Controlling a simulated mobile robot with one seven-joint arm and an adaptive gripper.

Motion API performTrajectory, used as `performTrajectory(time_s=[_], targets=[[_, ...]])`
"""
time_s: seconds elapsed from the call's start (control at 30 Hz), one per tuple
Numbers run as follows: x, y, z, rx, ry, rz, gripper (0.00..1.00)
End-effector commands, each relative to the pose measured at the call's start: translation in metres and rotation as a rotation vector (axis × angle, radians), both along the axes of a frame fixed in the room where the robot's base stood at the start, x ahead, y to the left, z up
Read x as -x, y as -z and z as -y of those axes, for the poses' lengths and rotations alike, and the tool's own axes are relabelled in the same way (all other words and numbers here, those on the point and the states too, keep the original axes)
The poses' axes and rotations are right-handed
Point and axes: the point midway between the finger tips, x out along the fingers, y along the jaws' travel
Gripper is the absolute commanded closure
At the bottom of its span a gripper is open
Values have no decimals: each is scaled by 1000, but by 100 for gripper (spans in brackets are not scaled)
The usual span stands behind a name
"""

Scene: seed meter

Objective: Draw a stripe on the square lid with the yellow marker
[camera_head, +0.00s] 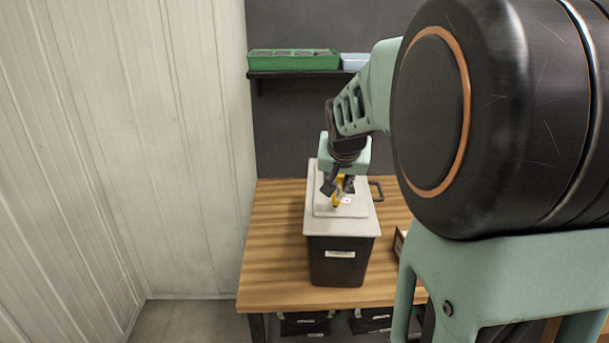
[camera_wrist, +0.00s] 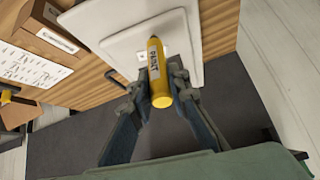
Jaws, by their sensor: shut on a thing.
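The square lid (camera_head: 321,207) is pale grey-white with a raised middle and lies on top of a dark bin (camera_head: 338,263) on the wooden bench. The lid also shows in the wrist view (camera_wrist: 187,60), beyond the marker. My gripper (camera_head: 338,190) is over the lid and shut on the yellow marker (camera_head: 336,203). I cannot tell whether the tip touches the lid. No stripe is clearly visible.
The wooden bench (camera_head: 270,240) has clear room left of the bin. A dark handle (camera_head: 376,190) sits right of the lid. A green tray (camera_head: 293,60) stands on a shelf behind. Cardboard boxes (camera_wrist: 48,27) and a printed sheet (camera_wrist: 28,66) show in the wrist view.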

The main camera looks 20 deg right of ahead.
Motion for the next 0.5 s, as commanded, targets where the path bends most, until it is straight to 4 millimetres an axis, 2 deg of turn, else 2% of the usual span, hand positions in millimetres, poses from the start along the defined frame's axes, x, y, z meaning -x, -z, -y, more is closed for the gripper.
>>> performTrajectory(time_s=[0.5], targets=[[2,1,5,0,1,0,100]])
